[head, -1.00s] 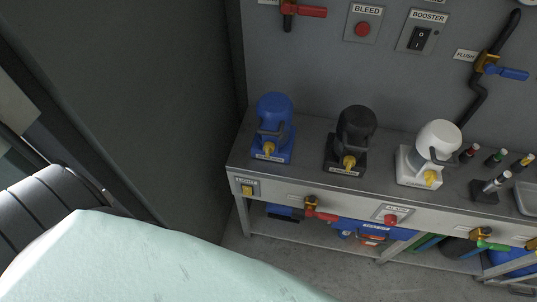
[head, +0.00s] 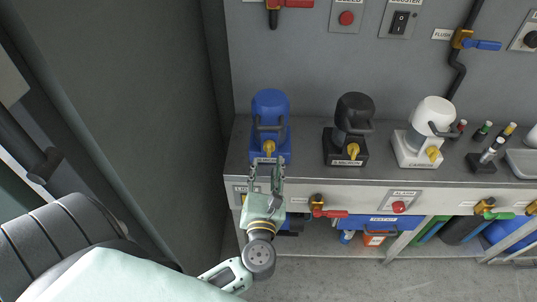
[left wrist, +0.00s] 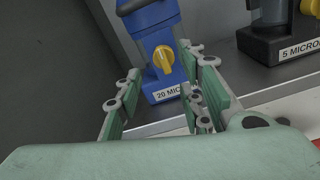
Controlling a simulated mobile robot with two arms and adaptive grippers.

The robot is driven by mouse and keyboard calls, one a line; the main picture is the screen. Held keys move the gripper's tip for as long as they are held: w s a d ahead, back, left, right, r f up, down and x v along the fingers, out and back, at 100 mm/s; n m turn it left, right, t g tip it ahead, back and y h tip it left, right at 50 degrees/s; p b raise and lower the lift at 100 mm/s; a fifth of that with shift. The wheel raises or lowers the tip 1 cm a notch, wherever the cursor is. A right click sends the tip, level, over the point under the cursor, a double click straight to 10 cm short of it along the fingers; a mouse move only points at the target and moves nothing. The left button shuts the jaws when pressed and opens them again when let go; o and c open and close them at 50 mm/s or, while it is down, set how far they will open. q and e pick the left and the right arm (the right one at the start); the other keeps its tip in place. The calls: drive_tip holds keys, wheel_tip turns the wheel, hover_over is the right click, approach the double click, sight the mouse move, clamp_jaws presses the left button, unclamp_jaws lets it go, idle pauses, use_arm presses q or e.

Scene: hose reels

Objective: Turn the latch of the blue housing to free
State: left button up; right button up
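The blue housing (head: 270,115) stands upright on the grey bench at the left end of a row. Its yellow latch (head: 268,147) is on the front, above a label, and a dark handle loops in front of the body. In the left wrist view the yellow latch (left wrist: 164,59) stands roughly upright on the blue base (left wrist: 163,82). My left gripper (head: 265,171) is open and empty, just in front of the latch and pointing at it; its fingers (left wrist: 162,92) show on both sides in the left wrist view, apart from the latch. My right gripper is not in view.
A black housing (head: 352,130) and a white housing (head: 424,133) stand to the right on the bench. A dark wall is at left.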

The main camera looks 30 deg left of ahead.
sight(267, 152)
use_arm(q)
drive_tip(key=p+x, duration=0.1)
drive_tip(key=x, duration=0.5)
drive_tip(key=shift+w+a, duration=0.2)
drive_tip(key=shift+w, duration=0.15)
